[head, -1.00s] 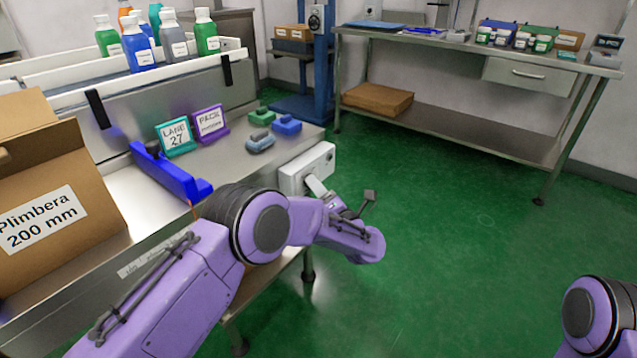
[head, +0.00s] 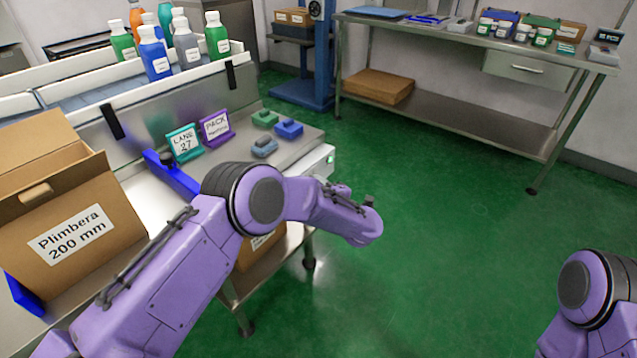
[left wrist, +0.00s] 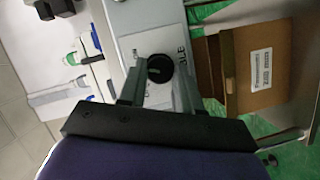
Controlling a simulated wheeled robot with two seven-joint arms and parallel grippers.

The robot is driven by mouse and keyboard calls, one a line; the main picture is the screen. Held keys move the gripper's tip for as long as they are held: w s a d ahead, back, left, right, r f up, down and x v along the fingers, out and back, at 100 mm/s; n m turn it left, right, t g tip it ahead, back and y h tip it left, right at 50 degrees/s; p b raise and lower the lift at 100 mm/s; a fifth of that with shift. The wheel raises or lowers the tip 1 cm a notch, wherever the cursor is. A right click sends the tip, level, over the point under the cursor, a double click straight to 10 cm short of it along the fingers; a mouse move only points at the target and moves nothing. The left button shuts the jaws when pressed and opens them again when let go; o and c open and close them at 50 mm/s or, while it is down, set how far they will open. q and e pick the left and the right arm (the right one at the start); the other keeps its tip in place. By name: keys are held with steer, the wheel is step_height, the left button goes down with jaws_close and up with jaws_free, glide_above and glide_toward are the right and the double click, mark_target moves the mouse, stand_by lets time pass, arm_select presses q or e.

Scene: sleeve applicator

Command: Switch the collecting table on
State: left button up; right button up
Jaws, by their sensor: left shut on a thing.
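The collecting table (head: 235,155) is a steel table at the left in the head view. A white control box (head: 319,164) sits on its right end, partly hidden by my left arm, and a small green light (head: 331,159) shows on it. In the left wrist view a black round knob (left wrist: 160,67) stands on the box's pale face, beside printed lettering. My left gripper (left wrist: 160,76) has its fingers on either side of the knob and is shut on it. In the head view this gripper is hidden by its arm. Only part of my right arm shows; its gripper is out of view.
On the table are a cardboard box (head: 90,215), a teal sign (head: 184,142), a purple sign (head: 215,127) and small coloured blocks (head: 288,128). Several bottles (head: 155,58) stand behind. A workbench (head: 440,40) is at the back; green floor between is clear.

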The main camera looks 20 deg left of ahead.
arm_select(q)
steer(key=shift+m+g+p, duration=0.85)
steer(key=shift+m+g, duration=0.15)
steer(key=shift+m, duration=0.7)
steer(key=o, duration=1)
steer(key=shift+r, duration=0.1)
steer(key=shift+o, duration=0.2)
steer(key=shift+d, duration=0.1)
steer(key=p+v, duration=0.1)
steer(key=v, duration=0.9)
steer(key=shift+s, duration=0.15)
steer(key=shift+d, duration=0.1)
